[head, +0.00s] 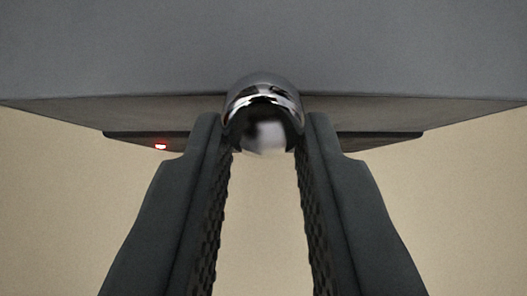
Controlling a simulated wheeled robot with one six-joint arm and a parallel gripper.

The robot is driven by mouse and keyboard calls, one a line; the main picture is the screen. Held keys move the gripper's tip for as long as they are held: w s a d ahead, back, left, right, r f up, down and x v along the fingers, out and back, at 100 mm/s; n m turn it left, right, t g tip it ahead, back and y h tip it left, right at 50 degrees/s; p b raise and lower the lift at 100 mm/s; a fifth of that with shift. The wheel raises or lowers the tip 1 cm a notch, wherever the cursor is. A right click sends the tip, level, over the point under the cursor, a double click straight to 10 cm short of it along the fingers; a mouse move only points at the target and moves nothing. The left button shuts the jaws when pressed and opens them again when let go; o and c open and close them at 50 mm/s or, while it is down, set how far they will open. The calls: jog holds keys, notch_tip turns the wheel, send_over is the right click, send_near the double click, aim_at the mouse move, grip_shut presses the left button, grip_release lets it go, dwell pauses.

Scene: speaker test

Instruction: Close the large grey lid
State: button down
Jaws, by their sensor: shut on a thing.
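The large grey lid (265,45) fills the top of the head view, and its lower edge runs across the whole picture. A shiny round metal knob (264,88) sits at the middle of that edge. My gripper (265,135) comes up from the bottom of the view, with its two dark ribbed fingers on either side of the knob. It is shut on the knob at the fingertips. The fingertips hide the knob's sides. How far the lid stands open cannot be told from this view.
Below the lid edge is a dark strip (385,139) with a small lit red light (161,147) at its left. A plain beige surface (460,210) fills the rest of the view. No loose objects show.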

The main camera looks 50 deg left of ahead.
jog(key=c, duration=1.8)
grip_release()
jog(key=shift+s+d+f, duration=0.1)
jog(key=shift+d+f, duration=0.05)
jog(key=shift+d, duration=0.1)
jog(key=o, duration=0.5)
jog(key=shift+a, duration=0.1)
jog(key=v, duration=1.7)
jog(key=shift+r, duration=0.25)
